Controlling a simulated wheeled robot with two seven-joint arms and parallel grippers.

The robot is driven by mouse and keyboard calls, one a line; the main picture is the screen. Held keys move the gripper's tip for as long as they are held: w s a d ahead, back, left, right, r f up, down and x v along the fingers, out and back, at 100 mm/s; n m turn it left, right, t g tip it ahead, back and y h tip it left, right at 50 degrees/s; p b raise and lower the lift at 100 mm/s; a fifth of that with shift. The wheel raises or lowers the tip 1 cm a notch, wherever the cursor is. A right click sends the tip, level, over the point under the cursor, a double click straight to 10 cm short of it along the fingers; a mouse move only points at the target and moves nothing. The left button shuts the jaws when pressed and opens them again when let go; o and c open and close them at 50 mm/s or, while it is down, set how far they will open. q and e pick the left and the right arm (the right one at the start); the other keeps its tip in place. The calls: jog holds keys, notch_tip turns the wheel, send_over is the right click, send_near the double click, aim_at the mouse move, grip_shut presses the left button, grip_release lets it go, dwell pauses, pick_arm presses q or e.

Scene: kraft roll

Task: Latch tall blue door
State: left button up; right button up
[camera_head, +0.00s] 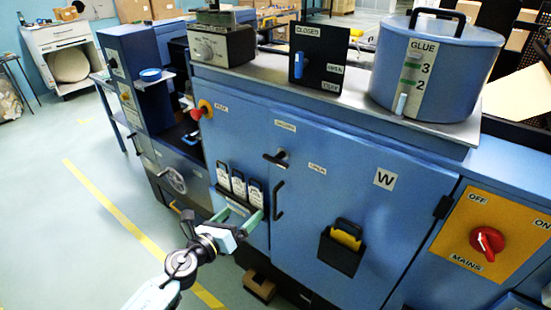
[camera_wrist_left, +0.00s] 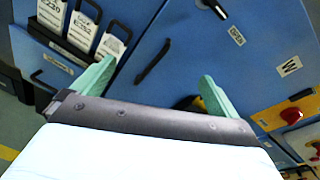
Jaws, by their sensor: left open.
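The tall blue door (camera_head: 330,215) is the wide cabinet front marked W; it looks flush with the cabinet. Its black latch lever (camera_head: 275,158) sits near the upper left edge, roughly crosswise, between a small label above and an OPEN label at its right. It partly shows at the top of the left wrist view (camera_wrist_left: 213,8). Below it is a black pull handle (camera_head: 278,201), which also shows in the left wrist view (camera_wrist_left: 152,63), between the fingers in the picture. My left gripper (camera_head: 246,208) is open and empty, low before the door's left edge, below the latch. My right gripper is out of view.
White tags (camera_head: 238,187) hang in a holder left of the door. A black pocket (camera_head: 341,250) with a yellow item is on the door. A red mains switch (camera_head: 487,240) is at the right. Open floor (camera_head: 60,240) lies left; a brown block (camera_head: 259,287) sits below the cabinet.

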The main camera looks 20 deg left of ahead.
aim_at(275, 163)
pick_arm(q)
notch_tip(275, 163, up, 9)
jog(key=w+d+m+h, duration=0.1)
jog(key=m+h, duration=0.1)
jog(key=m, duration=0.4)
jog(key=shift+t, duration=0.4)
jog(key=b+x, duration=0.1)
jog(key=x, duration=1.2)
jog(key=shift+w+d+f, duration=0.15)
jog(key=shift+w+d, duration=0.05)
jog(key=shift+w, duration=0.05)
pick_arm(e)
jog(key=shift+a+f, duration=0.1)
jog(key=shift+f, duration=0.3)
pick_arm(q)
jog(key=shift+c, duration=0.5)
jog(key=c, duration=0.9)
